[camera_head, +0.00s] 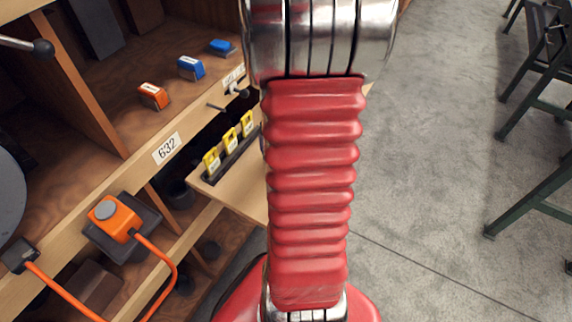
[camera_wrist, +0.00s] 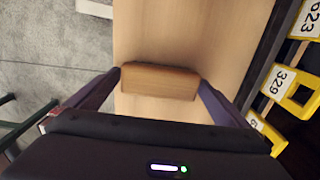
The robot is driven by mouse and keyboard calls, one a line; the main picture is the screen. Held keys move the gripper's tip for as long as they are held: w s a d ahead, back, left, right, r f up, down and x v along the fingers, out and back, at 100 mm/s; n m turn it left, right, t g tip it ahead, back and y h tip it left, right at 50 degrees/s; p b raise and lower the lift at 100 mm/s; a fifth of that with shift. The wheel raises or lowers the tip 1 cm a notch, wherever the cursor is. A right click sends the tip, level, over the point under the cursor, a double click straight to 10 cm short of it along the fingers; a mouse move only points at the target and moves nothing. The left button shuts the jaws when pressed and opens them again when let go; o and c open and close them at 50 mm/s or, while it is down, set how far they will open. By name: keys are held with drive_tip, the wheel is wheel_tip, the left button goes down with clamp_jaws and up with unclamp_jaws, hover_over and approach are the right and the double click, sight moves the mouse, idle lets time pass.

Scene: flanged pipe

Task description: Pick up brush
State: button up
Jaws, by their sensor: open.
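The brush (camera_wrist: 160,81) appears to be the small wooden block with a dark far edge in the wrist view. It lies on a light wooden shelf (camera_wrist: 190,30). My gripper (camera_wrist: 160,79) is open, with one dark finger at each end of the block. The fingertips are close to its ends; I cannot tell whether they touch it. In the head view my red arm covers that area, and neither the brush nor my gripper shows.
Yellow numbered tags (camera_wrist: 282,80) stand in a dark rack right of the shelf; they also show in the head view (camera_head: 230,141). A wooden cabinet (camera_head: 120,180) holds orange and blue blocks. Grey floor is open to the right, with green-legged benches (camera_head: 540,195) beyond.

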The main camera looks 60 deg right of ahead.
drive_tip(key=shift+c, duration=0.5)
drive_tip(key=c, duration=0.9)
